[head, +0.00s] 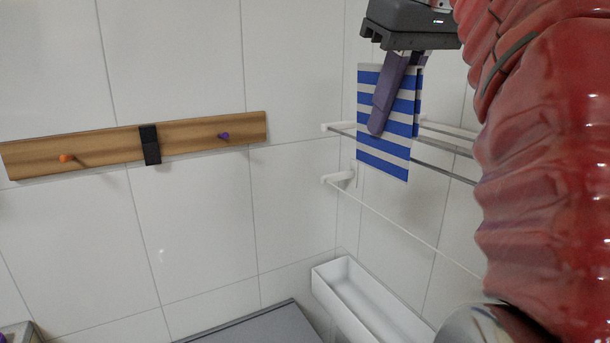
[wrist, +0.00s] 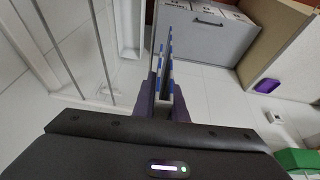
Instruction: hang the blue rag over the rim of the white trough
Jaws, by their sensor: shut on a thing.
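The blue rag, with blue and white stripes (head: 400,155), hangs from my gripper (head: 380,128) in the upper right of the head view. In the wrist view the rag (wrist: 171,45) shows edge-on between the two fingers. The white trough (head: 337,292) is an open, long box low at the bottom right of the head view, clearly below the rag. Its near right end is hidden by my arm. A white trough-like edge also shows in the wrist view (wrist: 130,53), left of the rag.
A rack with several metal rails (head: 400,222) is on the wall behind the rag; touching cannot be told. A wooden peg board (head: 195,134) with an orange and a purple peg is on the left wall. A grey surface (head: 255,325) lies left of the trough.

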